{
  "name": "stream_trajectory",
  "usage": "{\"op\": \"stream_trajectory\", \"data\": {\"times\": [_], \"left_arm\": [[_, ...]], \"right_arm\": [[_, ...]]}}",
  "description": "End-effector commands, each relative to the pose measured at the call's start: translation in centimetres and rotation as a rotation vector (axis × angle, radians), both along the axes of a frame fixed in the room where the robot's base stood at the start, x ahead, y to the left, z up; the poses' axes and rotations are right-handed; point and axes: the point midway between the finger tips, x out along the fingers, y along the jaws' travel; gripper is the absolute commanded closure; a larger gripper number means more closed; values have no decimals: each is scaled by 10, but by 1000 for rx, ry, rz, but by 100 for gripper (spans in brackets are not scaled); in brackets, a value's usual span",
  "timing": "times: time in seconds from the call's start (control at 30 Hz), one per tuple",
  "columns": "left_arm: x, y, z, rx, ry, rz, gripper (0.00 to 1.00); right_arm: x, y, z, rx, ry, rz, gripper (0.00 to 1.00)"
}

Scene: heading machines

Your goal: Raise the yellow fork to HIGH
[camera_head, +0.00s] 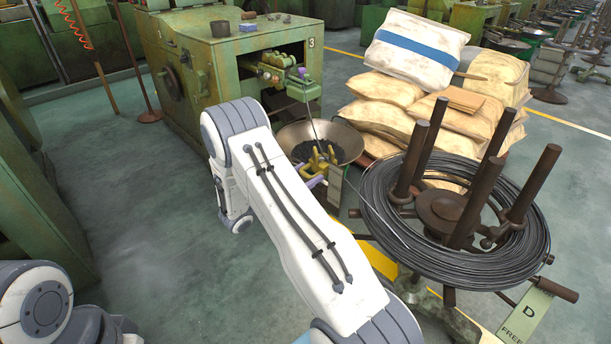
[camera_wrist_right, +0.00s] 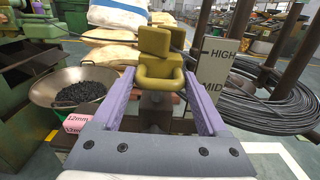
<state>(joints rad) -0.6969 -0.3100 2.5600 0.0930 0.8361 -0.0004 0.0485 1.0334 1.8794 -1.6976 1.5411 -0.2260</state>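The yellow fork (camera_wrist_right: 160,72) is in the middle of the right wrist view, between the purple fingers of my right gripper (camera_wrist_right: 161,82). The fingers reach both sides of its lower part; whether they press on it is unclear. An upright scale plate (camera_wrist_right: 214,72) marked HIGH and MID stands just right of the fork. In the head view the fork (camera_head: 322,155) shows beyond my right arm, by the bowl, with my right gripper (camera_head: 318,170) partly hidden at it. My left gripper is out of view; only part of the left arm shows at the lower left.
A bowl of dark pieces (camera_head: 325,137) stands before the green machine (camera_head: 225,62) numbered 3. A wire coil on a reel (camera_head: 470,265) with upright brown posts is close on the right. Stacked sacks (camera_head: 410,85) lie behind. Clear floor (camera_head: 150,215) is at left.

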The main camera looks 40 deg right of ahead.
Motion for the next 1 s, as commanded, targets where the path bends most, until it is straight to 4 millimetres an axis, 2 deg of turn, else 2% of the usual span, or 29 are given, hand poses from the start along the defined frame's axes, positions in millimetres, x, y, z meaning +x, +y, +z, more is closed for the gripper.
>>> {"op": "stream_trajectory", "data": {"times": [0.03, 0.13, 0.37, 0.6, 0.7, 1.0], "left_arm": [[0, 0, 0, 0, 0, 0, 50], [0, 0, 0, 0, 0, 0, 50], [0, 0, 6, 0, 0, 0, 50], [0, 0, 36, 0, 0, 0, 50], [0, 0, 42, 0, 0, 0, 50], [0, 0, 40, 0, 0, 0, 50]], "right_arm": [[-1, 0, 0, 0, 2, -4, 62], [-2, 0, 0, 0, 2, -4, 100], [-2, 0, 7, 0, 2, -6, 100], [-2, 0, 47, -4, 0, -8, 100], [-3, 0, 57, -5, 0, -9, 100], [-3, 0, 56, -5, -1, -10, 100]]}}
